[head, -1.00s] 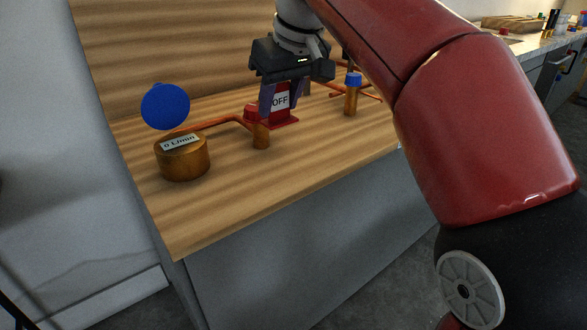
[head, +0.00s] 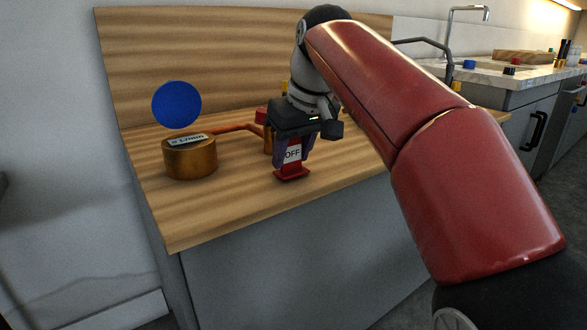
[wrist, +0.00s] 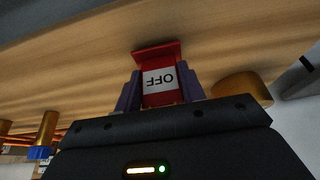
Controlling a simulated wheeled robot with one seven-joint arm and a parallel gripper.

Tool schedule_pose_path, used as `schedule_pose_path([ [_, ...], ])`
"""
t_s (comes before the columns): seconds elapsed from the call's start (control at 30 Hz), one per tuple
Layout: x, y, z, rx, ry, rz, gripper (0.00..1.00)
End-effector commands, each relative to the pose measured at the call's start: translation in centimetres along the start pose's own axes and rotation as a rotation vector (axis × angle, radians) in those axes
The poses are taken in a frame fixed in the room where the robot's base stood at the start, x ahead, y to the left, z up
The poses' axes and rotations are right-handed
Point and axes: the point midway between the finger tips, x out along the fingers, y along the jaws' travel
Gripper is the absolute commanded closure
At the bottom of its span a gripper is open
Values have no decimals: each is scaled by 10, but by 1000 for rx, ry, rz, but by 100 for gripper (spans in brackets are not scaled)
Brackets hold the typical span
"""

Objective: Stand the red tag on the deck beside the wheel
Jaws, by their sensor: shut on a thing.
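The red tag (head: 291,172) has a white OFF label and a flat red foot. My gripper (head: 293,152) is shut on it, one purple finger on each side. In the wrist view the tag (wrist: 156,52) sits between the fingers, foot away from the palm. The tag is upright over the front part of the wooden deck (head: 225,215); I cannot tell whether its foot touches. A round blue disc (head: 177,105), seemingly the wheel, shows to the left of the tag, above a brass gauge.
The brass gauge (head: 190,160) with a flow label stands left of my gripper. A copper pipe (head: 235,128) and a red-capped brass post (head: 262,116) are behind it, the post partly hidden. The deck's front left is clear. A wooden backboard (head: 240,60) rises behind.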

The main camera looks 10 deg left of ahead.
Motion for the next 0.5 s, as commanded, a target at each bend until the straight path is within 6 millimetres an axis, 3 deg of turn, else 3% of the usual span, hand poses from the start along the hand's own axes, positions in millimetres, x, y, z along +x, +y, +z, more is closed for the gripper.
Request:
schedule_pose_path([
  [0.4, 7, 0, 2, -1, 1, 0, 82],
  [0.43, 6, 0, 2, -1, 1, 0, 58],
  [0.5, 6, 0, 2, -1, 1, 0, 49],
])
